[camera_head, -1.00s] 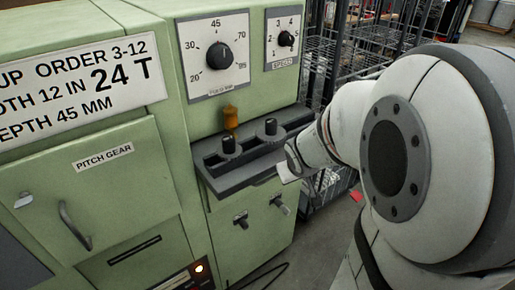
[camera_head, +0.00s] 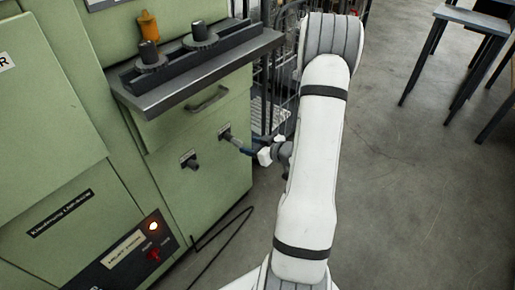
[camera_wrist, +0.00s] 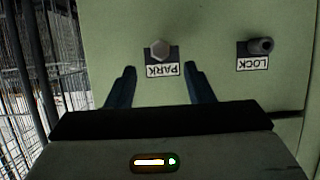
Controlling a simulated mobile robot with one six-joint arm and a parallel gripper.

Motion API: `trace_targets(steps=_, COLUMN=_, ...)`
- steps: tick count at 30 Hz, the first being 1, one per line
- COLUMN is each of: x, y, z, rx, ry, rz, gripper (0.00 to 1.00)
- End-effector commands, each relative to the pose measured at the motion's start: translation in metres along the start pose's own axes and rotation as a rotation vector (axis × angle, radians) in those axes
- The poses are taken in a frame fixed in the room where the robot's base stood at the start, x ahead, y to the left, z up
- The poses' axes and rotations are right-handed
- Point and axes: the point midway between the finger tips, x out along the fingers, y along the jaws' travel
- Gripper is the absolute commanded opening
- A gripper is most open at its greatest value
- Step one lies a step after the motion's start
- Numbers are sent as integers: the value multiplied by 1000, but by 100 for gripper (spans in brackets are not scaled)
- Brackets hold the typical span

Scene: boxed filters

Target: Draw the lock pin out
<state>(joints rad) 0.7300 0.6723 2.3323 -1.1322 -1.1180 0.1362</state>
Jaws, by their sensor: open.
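The lock pin (camera_wrist: 261,46) is a dark round-ended pin above an upside-down LOCK label (camera_wrist: 252,63) at the right of the wrist view. In the head view it is the left fitting (camera_head: 190,161) on the green lower panel. A grey park fitting (camera_wrist: 160,49) sits above an upside-down PARK label (camera_wrist: 161,69). My gripper (camera_wrist: 160,80) is open, with blue fingers either side of the PARK label and nothing visible between them. It is left of the lock pin in the wrist view. In the head view my gripper (camera_head: 241,147) is close to the right fitting.
A drawer handle (camera_head: 207,99) is above the fittings, under a dark ledge (camera_head: 200,68) carrying knobs. Wire racks (camera_wrist: 30,80) stand beside the machine. A black cable (camera_head: 225,228) lies at its base. Open concrete floor (camera_head: 410,190) is at right, with stools beyond.

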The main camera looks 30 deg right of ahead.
Motion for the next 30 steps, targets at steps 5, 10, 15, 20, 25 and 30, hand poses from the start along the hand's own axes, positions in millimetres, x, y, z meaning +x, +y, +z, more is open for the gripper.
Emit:
trace_targets(steps=5, x=31, y=-1, z=2, rx=-3, ry=0, rz=-3, gripper=47)
trace_targets(steps=10, x=51, y=-1, z=1, rx=-3, ry=-1, rz=-1, gripper=47)
trace_targets(steps=15, x=60, y=-1, z=0, rx=-2, ry=-1, rz=1, gripper=47)
trace_targets(steps=20, x=60, y=-1, z=0, rx=-2, ry=-1, rz=1, gripper=47)
trace_targets(steps=25, x=60, y=-1, z=0, rx=-2, ry=-2, rz=1, gripper=41)
trace_targets(steps=30, x=60, y=-1, z=0, rx=-2, ry=-2, rz=0, gripper=27)
